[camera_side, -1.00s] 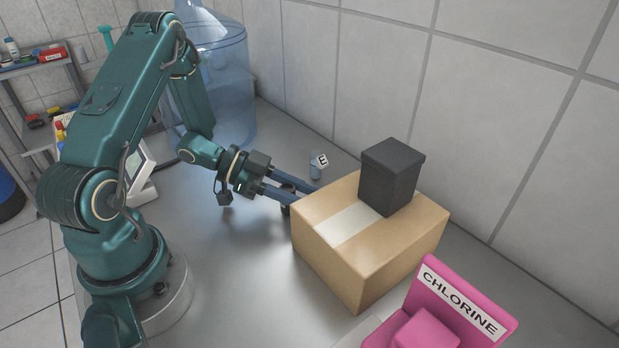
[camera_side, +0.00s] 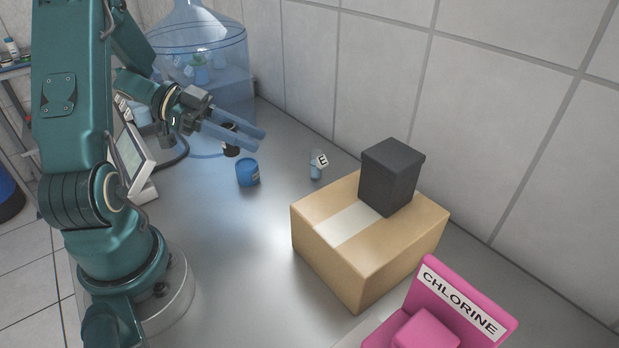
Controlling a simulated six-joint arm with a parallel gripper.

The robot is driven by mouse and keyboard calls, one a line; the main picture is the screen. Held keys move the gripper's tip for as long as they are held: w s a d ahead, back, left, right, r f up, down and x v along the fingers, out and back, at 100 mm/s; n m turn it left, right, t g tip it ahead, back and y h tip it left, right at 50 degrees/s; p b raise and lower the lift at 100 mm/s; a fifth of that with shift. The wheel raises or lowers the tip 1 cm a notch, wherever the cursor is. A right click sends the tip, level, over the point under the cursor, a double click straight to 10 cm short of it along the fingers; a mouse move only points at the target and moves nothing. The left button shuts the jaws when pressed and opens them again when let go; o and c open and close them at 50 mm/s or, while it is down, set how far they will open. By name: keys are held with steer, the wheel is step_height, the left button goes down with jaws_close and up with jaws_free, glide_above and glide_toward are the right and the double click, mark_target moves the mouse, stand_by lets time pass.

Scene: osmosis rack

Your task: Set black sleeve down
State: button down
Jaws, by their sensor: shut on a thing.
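My gripper (camera_side: 260,139) has blue fingers and is above the steel bench, left of the cardboard box. It is shut on a small black sleeve (camera_side: 231,148), which is partly hidden by the fingers. The sleeve is held in the air, just above and behind a short blue cylinder (camera_side: 248,173) that stands on the bench. I cannot tell the exact gap between the sleeve and the cylinder.
A cardboard box (camera_side: 330,265) with a black lidded bin (camera_side: 388,178) on top stands at right. A small vial tagged E (camera_side: 316,166) stands behind it. A large blue bottle (camera_side: 205,60) is at the back. A pink chlorine holder (camera_side: 460,300) is in front.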

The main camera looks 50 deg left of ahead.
steer(key=s+d+m+g+h, duration=0.25)
steer(key=d+m+g, duration=0.3)
steer(key=d, duration=0.45)
steer(key=s+d+m+g+h, duration=0.1)
steer(key=s+d+m+g, duration=0.2)
steer(key=d+m+g, duration=0.45)
steer(key=s+d+f, duration=0.2)
steer(key=d, duration=0.2)
steer(key=s+d+f+n, duration=0.1)
steer(key=d+f, duration=0.1)
steer(key=d, duration=0.2)
steer(key=s+d+f+n+t, duration=0.1)
steer(key=s+d+f, duration=0.1)
steer(key=d, duration=0.2)
steer(key=shift+s+f, duration=0.2)
steer(key=shift+s, duration=0.15)
steer(key=shift+w+f, duration=0.15)
steer(key=shift+f, duration=1.8)
